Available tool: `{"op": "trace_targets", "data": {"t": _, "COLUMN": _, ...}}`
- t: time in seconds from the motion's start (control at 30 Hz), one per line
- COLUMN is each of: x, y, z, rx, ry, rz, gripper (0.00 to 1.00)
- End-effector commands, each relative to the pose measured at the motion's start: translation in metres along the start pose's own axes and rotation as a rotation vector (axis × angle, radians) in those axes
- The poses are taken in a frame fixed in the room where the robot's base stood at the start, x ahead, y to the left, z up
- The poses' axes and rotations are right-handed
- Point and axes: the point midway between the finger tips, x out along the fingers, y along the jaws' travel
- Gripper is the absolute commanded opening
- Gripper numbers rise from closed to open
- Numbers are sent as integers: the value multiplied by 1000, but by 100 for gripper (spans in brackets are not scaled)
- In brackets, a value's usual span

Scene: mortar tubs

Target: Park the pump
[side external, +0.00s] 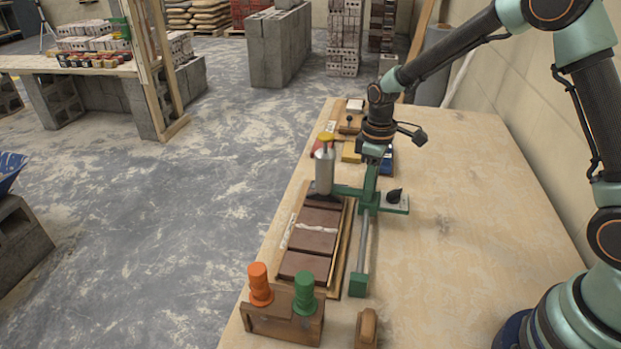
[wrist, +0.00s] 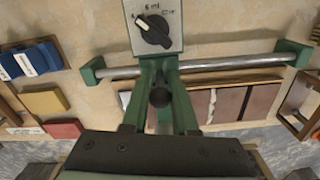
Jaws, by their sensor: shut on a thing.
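The pump (side external: 325,172), an upright silver cylinder with a yellow cap, hangs from a green arm on a carriage at the far end of the brown tiles. The carriage rides a metal rail (side external: 362,245) with green end blocks, which also shows in the wrist view (wrist: 235,62). My gripper (side external: 369,198) is shut on the carriage; its green fingers (wrist: 160,70) come together there in the wrist view. A dial plate (side external: 396,205) with a black knob sits right of the rail; it also shows in the wrist view (wrist: 170,45). The pump is mostly hidden in the wrist view.
Brown tiles (side external: 308,241) with a pale mortar streak lie in a wooden frame left of the rail. A wooden stand (side external: 284,325) holds orange and green bottles in front. Yellow, red and blue blocks (wrist: 30,62) lie beyond the rail's far end. The table's right side is clear.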

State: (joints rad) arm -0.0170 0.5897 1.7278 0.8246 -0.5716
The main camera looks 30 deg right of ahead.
Motion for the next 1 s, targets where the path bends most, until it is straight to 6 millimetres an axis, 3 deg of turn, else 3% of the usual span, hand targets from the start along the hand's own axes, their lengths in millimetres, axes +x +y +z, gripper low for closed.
{"op": "trace_targets", "data": {"t": 0.2, "x": -1, "y": 43, "z": -8, "rx": 3, "ry": 3, "rz": 2, "gripper": 0}}
{"op": "trace_targets", "data": {"t": 0.4, "x": -1, "y": 64, "z": -13, "rx": 1, "ry": 3, "rz": 2, "gripper": 0}}
{"op": "trace_targets", "data": {"t": 0.9, "x": -1, "y": 75, "z": -15, "rx": 5, "ry": 9, "rz": 7, "gripper": 0}}
{"op": "trace_targets", "data": {"t": 0.93, "x": -1, "y": 75, "z": -15, "rx": 5, "ry": 9, "rz": 7, "gripper": 31}}
{"op": "trace_targets", "data": {"t": 1.0, "x": -1, "y": 75, "z": -15, "rx": 5, "ry": 9, "rz": 7, "gripper": 49}}
